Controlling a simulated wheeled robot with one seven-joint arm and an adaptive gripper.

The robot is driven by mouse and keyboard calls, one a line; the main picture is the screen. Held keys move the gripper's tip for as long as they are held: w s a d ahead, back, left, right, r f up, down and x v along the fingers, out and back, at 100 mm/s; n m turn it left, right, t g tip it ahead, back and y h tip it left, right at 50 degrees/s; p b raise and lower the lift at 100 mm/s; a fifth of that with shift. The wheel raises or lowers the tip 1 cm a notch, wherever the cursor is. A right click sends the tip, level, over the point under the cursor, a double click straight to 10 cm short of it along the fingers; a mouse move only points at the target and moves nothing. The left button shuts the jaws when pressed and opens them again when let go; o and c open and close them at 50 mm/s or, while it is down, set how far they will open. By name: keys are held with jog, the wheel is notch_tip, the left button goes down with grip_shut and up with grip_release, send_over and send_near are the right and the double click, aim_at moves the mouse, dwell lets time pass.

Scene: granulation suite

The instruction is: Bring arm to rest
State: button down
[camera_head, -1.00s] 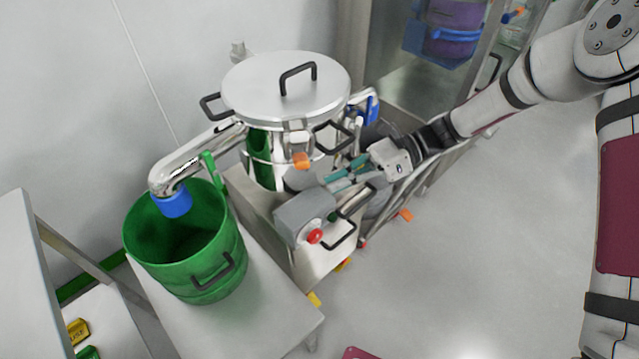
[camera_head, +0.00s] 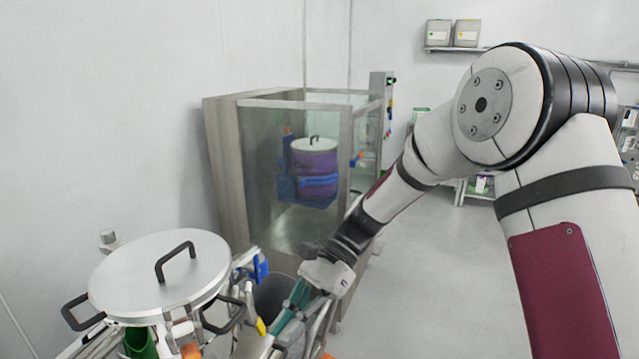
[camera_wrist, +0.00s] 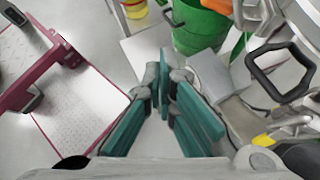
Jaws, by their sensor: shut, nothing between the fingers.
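My gripper (camera_head: 284,318) has teal fingers and hangs low, just right of the lidded steel vessel (camera_head: 150,275) in the head view. In the wrist view my gripper (camera_wrist: 166,80) points toward a grey box (camera_wrist: 222,82) and a green bucket (camera_wrist: 198,28). Its fingers are shut with nothing between them. My arm reaches down and left from the upper right. I cannot tell the exact gap between the fingers and the machine's parts.
A glass-walled steel enclosure (camera_head: 225,165) stands behind, with a purple lidded drum (camera_head: 314,168) seen through it. A black handle (camera_wrist: 281,72) is at right in the wrist view. Open floor (camera_head: 425,270) lies right of my forearm.

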jog(key=s+d+r+n+t+h+p, duration=0.2)
jog(key=s+d+r+n+t+h, duration=0.2)
jog(key=s+d+r, duration=0.5)
jog(key=s+d+r+n+t+h+p, duration=0.3)
jog(key=s+d+r+n+t, duration=0.3)
jog(key=s+d+r, duration=0.4)
jog(key=s+d+t+h, duration=0.1)
jog(key=s+d, duration=0.1)
jog(key=d, duration=0.4)
jog(key=shift+s+t+p, duration=0.15)
jog(key=shift+t+p, duration=0.2)
jog(key=shift+t, duration=0.05)
